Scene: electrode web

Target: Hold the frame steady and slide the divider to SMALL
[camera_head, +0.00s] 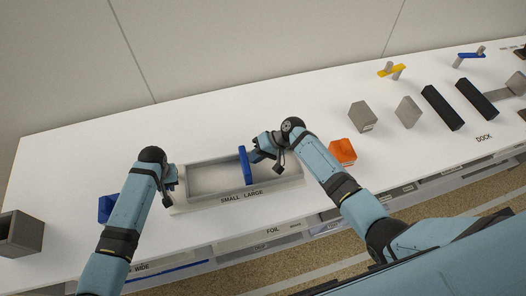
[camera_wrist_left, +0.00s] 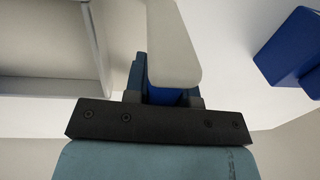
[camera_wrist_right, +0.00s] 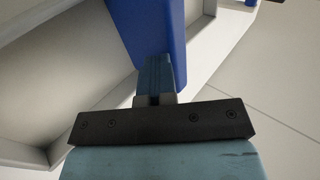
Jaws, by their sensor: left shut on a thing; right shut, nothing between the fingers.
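The grey frame (camera_head: 215,203) is a shallow open tray on the white table, labelled SMALL and LARGE along its front. The blue divider (camera_head: 245,166) stands upright across it near mid-length, above the gap between the words; it also shows in the right wrist view (camera_wrist_right: 152,30). My left gripper (camera_head: 174,184) is at the frame's left end, shut on a pale grip piece (camera_wrist_left: 173,45) there. My right gripper (camera_head: 255,152) is shut and empty, right of the divider. Its fingertips (camera_wrist_right: 157,75) appear close against the divider's face; contact is unclear.
An orange block (camera_head: 342,151) stands right of the frame. A blue bin (camera_head: 107,207) is beside my left arm, and a dark grey box (camera_head: 20,234) is at far left. Grey and black blocks (camera_head: 441,107) stand at the right. The table behind the frame is clear.

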